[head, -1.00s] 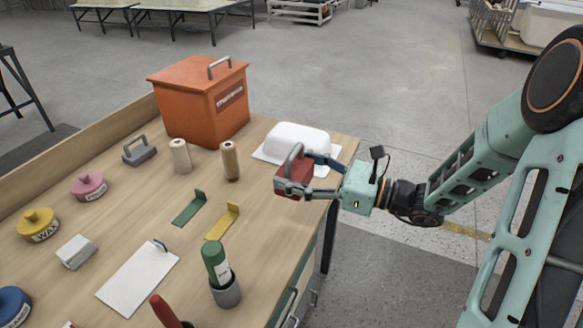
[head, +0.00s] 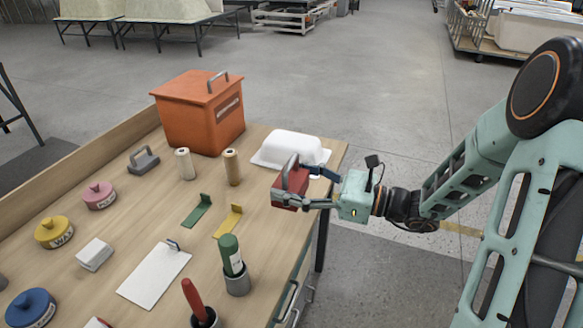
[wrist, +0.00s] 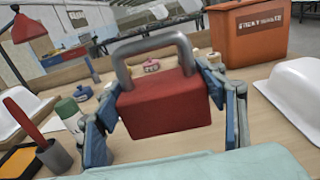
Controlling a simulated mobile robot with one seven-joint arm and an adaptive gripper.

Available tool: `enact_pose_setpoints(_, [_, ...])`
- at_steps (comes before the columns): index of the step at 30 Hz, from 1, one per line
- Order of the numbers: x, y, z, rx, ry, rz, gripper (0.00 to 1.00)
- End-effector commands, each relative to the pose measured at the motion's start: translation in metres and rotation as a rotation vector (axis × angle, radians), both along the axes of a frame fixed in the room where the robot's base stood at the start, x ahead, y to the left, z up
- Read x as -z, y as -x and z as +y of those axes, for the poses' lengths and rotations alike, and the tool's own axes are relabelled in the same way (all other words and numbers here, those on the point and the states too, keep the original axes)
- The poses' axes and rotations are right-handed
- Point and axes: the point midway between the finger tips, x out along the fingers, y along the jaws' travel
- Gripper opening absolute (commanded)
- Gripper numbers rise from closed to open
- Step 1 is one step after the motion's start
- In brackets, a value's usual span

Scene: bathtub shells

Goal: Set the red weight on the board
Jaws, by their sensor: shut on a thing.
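My gripper (head: 304,188) is shut on the red weight (head: 289,189), a red block with a grey loop handle. It holds the weight upright above the right edge of the workbench, in front of a white tub-shaped shell. In the wrist view the weight (wrist: 165,105) fills the middle between the two fingers, handle up. The board (head: 152,280), a white clipboard with a dark clip at its far end, lies flat on the bench, left of and nearer than the gripper. Its top is bare.
A grey-handled weight (head: 143,160), tins and an orange bin (head: 200,120) stand farther off.

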Motion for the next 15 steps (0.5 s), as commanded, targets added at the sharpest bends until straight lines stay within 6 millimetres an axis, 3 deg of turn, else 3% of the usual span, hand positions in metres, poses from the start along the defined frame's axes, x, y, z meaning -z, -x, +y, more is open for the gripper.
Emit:
enact_pose_setpoints(8, [-0.001, -0.005, -0.013, 0.025, -0.009, -0.006, 0.07])
enact_pose_setpoints(11, [0.005, -0.012, -0.033, 0.065, -0.010, -0.005, 0.07])
enact_pose_setpoints(15, [0.019, -0.022, -0.074, 0.146, -0.011, -0.005, 0.07])
